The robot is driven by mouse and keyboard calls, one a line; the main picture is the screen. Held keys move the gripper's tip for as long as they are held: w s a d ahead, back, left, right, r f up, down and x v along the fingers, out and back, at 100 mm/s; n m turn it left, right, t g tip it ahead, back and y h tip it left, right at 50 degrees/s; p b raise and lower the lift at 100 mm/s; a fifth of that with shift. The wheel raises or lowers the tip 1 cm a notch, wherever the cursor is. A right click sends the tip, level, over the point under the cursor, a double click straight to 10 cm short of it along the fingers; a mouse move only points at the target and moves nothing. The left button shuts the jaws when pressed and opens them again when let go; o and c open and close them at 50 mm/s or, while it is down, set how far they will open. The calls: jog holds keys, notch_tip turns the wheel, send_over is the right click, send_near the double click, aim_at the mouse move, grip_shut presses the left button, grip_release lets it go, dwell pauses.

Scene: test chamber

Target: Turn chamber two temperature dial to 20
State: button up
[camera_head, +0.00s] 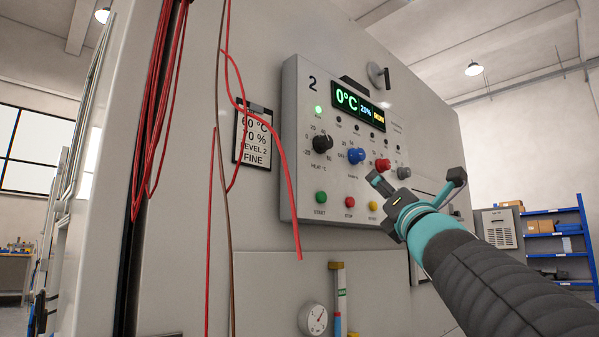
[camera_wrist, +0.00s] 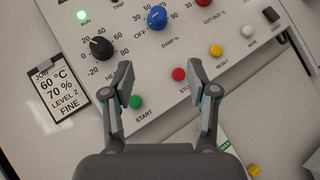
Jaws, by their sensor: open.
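The chamber control panel (camera_head: 290,100) is grey and marked 2. Its display (camera_head: 357,106) reads 0°C, 20% and a yellow word that looks like RUN. The black temperature dial (camera_head: 322,143) is at the panel's left, with a scale around it; in the wrist view the black dial (camera_wrist: 101,47) shows numbers from -20 upward. My gripper (camera_head: 415,181) is open and empty, in front of the panel's lower right in the head view. In the wrist view my gripper (camera_wrist: 159,84) has its fingers apart, below and right of the black dial, not touching it.
A blue dial (camera_head: 356,156) and a red dial (camera_head: 382,165) sit right of the black one. Green, red and yellow buttons (camera_head: 321,198) line the panel's bottom. A job card (camera_head: 254,140) reads 60 °C, 70 %. Red cables (camera_head: 284,170) hang at the panel's left edge.

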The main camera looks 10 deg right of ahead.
aim_at(329, 144)
jog(key=s+a+r+n+y, duration=0.25)
jog(key=a+n+y, duration=0.35)
jog(key=n+y, duration=0.35)
jog(key=shift+m, duration=0.45)
jog(key=p+x, duration=0.1)
jog(key=x, duration=0.3)
jog(key=p+x, duration=0.2)
jog(key=x, duration=0.2)
jog(key=p+x, duration=0.2)
jog(key=x, duration=0.3)
jog(key=shift+w+f, duration=0.25)
jog(key=shift+f, duration=0.05)
jog(key=c, duration=1)
jog(key=shift+o, duration=0.2)
jog(key=shift+f, duration=0.1)
